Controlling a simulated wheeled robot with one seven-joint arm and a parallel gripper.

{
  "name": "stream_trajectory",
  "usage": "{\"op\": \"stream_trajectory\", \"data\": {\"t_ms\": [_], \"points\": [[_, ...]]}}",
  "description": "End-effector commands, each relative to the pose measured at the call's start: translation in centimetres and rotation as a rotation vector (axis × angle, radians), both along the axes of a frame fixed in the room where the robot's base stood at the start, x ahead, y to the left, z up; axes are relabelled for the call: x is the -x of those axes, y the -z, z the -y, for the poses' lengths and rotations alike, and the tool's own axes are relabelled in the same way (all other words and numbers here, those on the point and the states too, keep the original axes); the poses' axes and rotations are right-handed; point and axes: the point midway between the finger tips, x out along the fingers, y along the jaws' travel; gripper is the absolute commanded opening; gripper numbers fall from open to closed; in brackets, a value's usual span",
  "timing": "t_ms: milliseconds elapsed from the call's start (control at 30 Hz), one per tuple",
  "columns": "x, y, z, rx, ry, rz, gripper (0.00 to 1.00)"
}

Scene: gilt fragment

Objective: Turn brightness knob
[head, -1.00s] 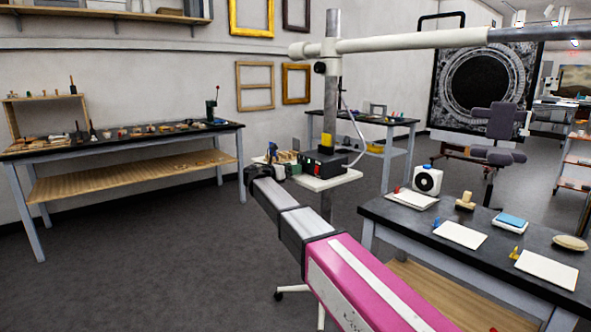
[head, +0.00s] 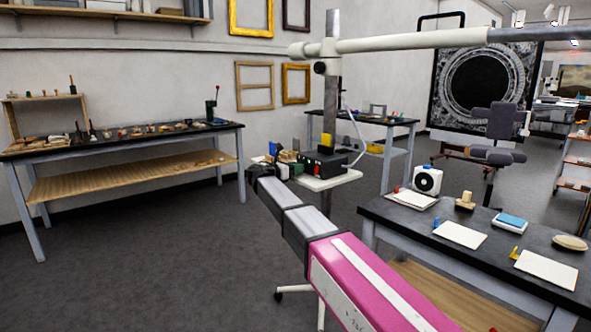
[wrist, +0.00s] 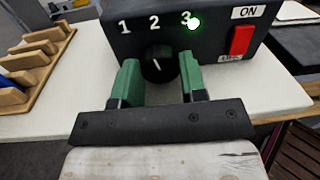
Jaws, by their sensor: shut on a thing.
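The brightness knob (wrist: 160,63) is a round black dial on the front of a dark control box (wrist: 220,45). Its white pointer line tilts slightly left of straight up. The box is marked 1, 2 and 3, and a green light (wrist: 194,23) glows beside the 3. My gripper (wrist: 161,80) has its two green fingers on either side of the knob and is shut on it. In the head view the box (head: 322,164) stands on a white shelf, with my gripper (head: 252,172) at its left; the knob is not visible there.
A red switch (wrist: 241,40) marked ON sits on the box, right of the knob. The white shelf (wrist: 270,97) also carries a wooden rack (wrist: 38,65) at left. A dark worktable (head: 395,222) stands at right; open floor lies at left.

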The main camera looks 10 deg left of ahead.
Motion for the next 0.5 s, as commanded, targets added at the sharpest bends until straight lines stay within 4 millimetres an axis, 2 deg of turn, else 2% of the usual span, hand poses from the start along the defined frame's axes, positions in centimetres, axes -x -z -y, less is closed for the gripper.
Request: {"op": "stream_trajectory", "data": {"t_ms": [300, 500], "points": [[0.05, -0.03, 0.03, -0.201, 0.000, 0.179, 0.15], [0.05, -0.02, 0.03, -0.235, 0.001, 0.210, 0.15]]}}
